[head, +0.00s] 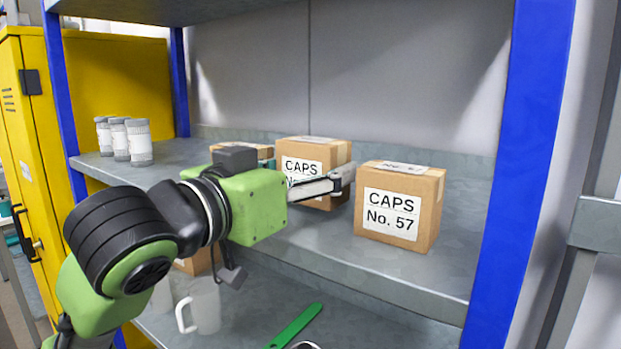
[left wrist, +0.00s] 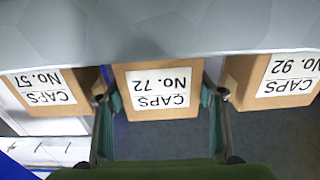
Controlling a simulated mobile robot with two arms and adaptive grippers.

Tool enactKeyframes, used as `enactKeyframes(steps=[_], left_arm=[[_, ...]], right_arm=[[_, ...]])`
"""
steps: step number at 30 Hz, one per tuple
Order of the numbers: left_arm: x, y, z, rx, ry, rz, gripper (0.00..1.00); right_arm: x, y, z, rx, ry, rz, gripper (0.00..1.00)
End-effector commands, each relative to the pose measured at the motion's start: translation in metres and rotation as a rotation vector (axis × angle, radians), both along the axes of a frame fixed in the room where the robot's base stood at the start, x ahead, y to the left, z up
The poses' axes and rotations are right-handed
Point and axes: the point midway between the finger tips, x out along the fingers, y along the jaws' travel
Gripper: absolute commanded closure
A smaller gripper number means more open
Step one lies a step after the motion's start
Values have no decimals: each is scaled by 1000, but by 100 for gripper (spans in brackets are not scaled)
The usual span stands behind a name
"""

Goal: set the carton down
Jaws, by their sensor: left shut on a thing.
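The brown carton labelled CAPS No. 72 (left wrist: 160,92) is upright at the middle of the upper shelf (head: 420,275). It also shows in the head view (head: 312,152), partly hidden by my gripper. My left gripper (head: 335,182) reaches in from the left, its fingers on both sides of the carton in the left wrist view (left wrist: 160,98), shut on it. The carton's base is at the shelf surface; I cannot tell whether it touches or hangs just above. My right gripper is not in view.
Carton No. 57 (head: 402,208) stands to the right, with a gap. Carton No. 92 (left wrist: 275,82) is on the other side, mostly behind my gripper in the head view. Several white jars (head: 140,143) stand far left. A mug (head: 203,306) and green tool (head: 295,328) are below.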

Motion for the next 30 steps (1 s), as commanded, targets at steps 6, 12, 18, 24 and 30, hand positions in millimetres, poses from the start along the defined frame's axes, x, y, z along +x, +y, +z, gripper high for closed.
enactKeyframes(steps=[6, 12, 18, 24, 30], left_arm=[[-1, 0, -16, -1, -2, 0, 64], [-1, 0, -16, -1, -2, 0, 64], [-1, 0, -19, 0, 0, 0, 21], [-1, 0, -19, -1, 1, 0, 21], [-1, 0, -14, -1, -1, 0, 21]], right_arm=[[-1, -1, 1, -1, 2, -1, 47], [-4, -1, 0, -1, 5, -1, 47], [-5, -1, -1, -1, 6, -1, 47], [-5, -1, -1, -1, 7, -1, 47], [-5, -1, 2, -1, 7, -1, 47]])
